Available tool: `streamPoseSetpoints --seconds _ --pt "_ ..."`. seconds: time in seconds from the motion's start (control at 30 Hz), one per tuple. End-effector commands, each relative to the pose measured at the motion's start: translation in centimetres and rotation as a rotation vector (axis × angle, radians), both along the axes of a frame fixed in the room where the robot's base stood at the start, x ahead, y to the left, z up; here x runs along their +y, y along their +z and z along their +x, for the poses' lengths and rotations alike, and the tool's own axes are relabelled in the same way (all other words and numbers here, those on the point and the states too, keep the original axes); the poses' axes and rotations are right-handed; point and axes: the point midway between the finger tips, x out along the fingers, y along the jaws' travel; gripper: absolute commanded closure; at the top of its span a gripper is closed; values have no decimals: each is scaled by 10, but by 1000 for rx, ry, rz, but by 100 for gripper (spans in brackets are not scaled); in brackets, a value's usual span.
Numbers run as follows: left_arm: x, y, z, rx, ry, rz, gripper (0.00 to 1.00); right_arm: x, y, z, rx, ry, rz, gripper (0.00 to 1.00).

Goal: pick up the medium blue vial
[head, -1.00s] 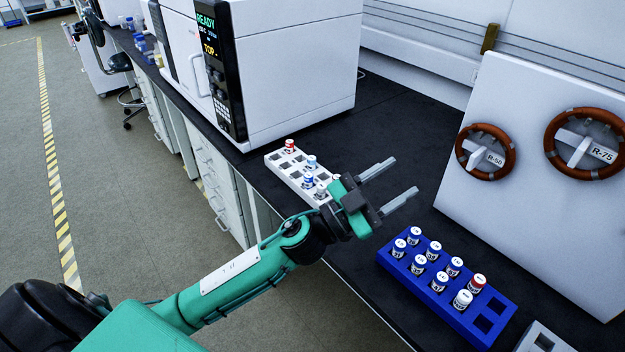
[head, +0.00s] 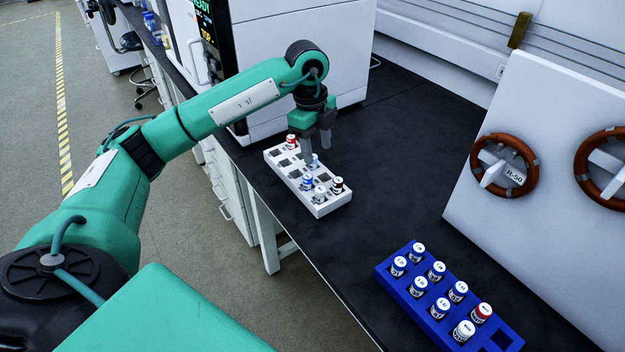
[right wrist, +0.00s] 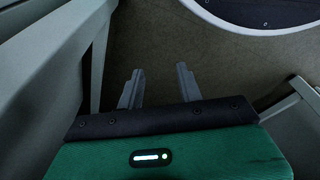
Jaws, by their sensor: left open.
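A white rack (head: 284,179) on the dark bench holds several vials in the head view. Two have blue caps: a lighter one (head: 314,159), partly hidden by a finger, and a stronger blue one (head: 307,181) nearer me. I cannot tell for sure which shade is the medium blue. My left gripper (head: 317,156) points down over the rack, open, its fingertips close around or just above the lighter blue vial; contact cannot be told. My right gripper (right wrist: 158,84) is open and empty over the floor in the right wrist view.
The white rack also holds a red-capped (head: 291,141), a white-capped (head: 320,192) and a dark red-capped vial (head: 337,184). A blue rack (head: 384,274) of vials stands at the lower right. A white instrument (head: 300,30) rises behind. The bench between the racks is clear.

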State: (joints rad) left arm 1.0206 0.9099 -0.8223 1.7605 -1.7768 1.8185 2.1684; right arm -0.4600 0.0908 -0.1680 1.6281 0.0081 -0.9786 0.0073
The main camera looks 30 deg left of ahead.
Motion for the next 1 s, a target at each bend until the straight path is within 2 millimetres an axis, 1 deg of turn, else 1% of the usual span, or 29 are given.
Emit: streamPoseSetpoints --seconds 0.03,0.1,0.2,0.27,0.4,0.53,0.63,0.83,1.0 --pt "14 6 0 9 39 46 50 0 -3 -1 2 0 1 64" --pt "26 10 -1 21 78 88 50 0 -6 -2 2 0 1 64" --pt "34 5 -2 32 104 115 50 0 -8 -3 3 0 0 64" --pt "35 -3 -2 34 107 119 50 0 -8 -3 3 0 0 64" --pt "34 -33 -2 36 105 118 50 0 -9 -4 3 1 0 64" --pt "34 -56 -2 34 104 115 50 0 -10 -4 4 1 -1 64" --pt "33 -67 -1 32 103 115 50 0 -11 -4 4 1 -1 64" --pt "33 -81 0 33 102 114 50 -1 -13 -6 4 1 -1 64" --pt "32 -107 4 34 102 114 50 -3 -20 -11 6 2 -4 64"
